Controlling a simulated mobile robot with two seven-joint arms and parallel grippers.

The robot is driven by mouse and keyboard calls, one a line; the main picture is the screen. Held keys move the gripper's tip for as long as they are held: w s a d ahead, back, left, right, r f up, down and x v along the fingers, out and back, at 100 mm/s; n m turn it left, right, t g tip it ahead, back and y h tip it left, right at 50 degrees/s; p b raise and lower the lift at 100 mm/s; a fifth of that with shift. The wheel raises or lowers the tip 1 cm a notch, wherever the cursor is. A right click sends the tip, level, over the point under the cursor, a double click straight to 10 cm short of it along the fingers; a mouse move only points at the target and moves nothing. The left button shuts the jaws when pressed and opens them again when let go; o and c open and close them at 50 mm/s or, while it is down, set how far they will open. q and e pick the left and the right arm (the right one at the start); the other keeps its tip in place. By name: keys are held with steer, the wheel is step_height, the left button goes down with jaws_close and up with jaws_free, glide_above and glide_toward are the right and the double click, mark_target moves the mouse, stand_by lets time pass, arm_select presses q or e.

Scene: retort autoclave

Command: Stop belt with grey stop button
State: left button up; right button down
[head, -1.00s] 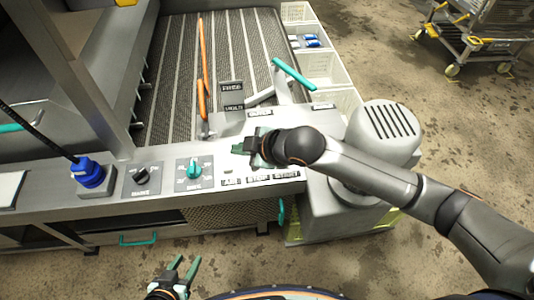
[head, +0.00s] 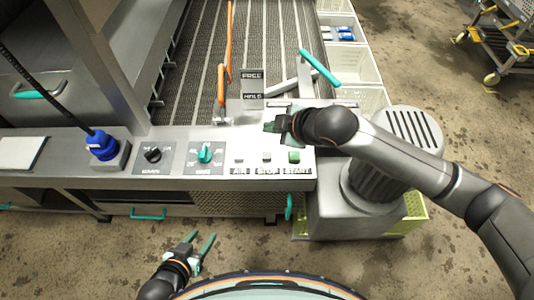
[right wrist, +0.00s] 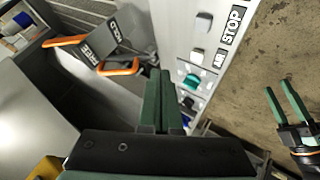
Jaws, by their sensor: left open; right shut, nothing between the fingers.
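The grey stop button (head: 267,156) sits on the control panel above its STOP label, between the AIR button (head: 239,158) and the green START button (head: 294,156). It also shows in the right wrist view (right wrist: 203,21), beside the STOP label at the top. My right gripper (head: 269,127) is shut and empty, behind the stop button in the head view and apart from it. Its closed green fingers show in the right wrist view (right wrist: 160,95). My left gripper (head: 201,241) is open and empty, low in front of the panel, and also shows in the right wrist view (right wrist: 286,101).
A teal knob (head: 205,153) and a black knob (head: 153,155) are left of the buttons. The belt (head: 195,60) lies behind the panel. An orange-handled lever (head: 222,85) and a teal-handled lever (head: 319,66) stand near the right gripper. A motor housing (head: 407,130) is at right.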

steer(key=b, duration=0.8)
glide_above(270, 157)
step_height(270, 157, down, 7)
steer(key=shift+d+r, duration=0.1)
steer(key=shift+f, duration=0.85)
stand_by(0.8)
steer(key=shift+f, duration=0.45)
